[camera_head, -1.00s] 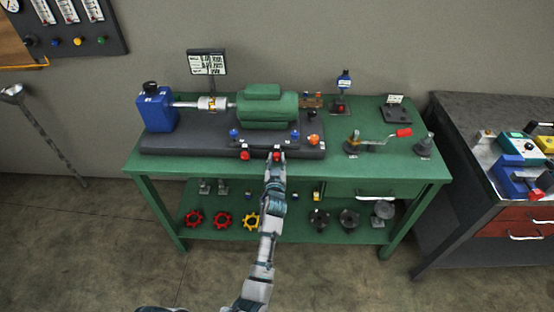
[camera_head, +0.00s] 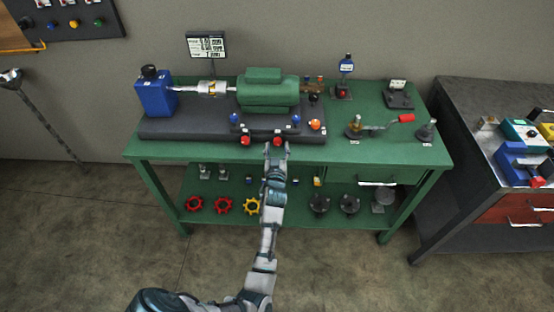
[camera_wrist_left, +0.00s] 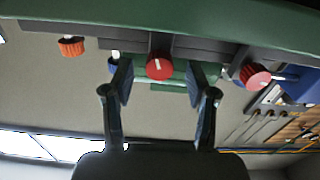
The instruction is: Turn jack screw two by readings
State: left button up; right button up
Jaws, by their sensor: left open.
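A green motor (camera_head: 267,95) sits on a dark base plate (camera_head: 190,129) on a green bench, coupled by a shaft to a blue box (camera_head: 155,97). Two red screw knobs stand at the plate's front: a left one (camera_head: 245,140) and a right one (camera_head: 278,138). My left gripper (camera_head: 276,149) is open just in front of the right red knob. In the left wrist view that knob (camera_wrist_left: 159,67) lies beyond and between the spread fingertips, with no visible contact. The other red knob (camera_wrist_left: 255,76) is to its right. A display (camera_head: 206,45) stands behind; its figures are too small to read.
Blue knobs (camera_head: 295,118) and an orange knob (camera_head: 315,125) are close by on the plate. A red-handled crank tool (camera_head: 402,119) lies on the bench's right. Several handwheels (camera_head: 222,205) are on the lower shelf. A grey cabinet (camera_head: 490,95) stands at the right.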

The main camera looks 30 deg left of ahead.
pick_arm(q)
jog(key=v, duration=1)
pick_arm(e)
jog(key=shift+s, duration=0.1)
pick_arm(q)
jog(key=shift+w, duration=0.1)
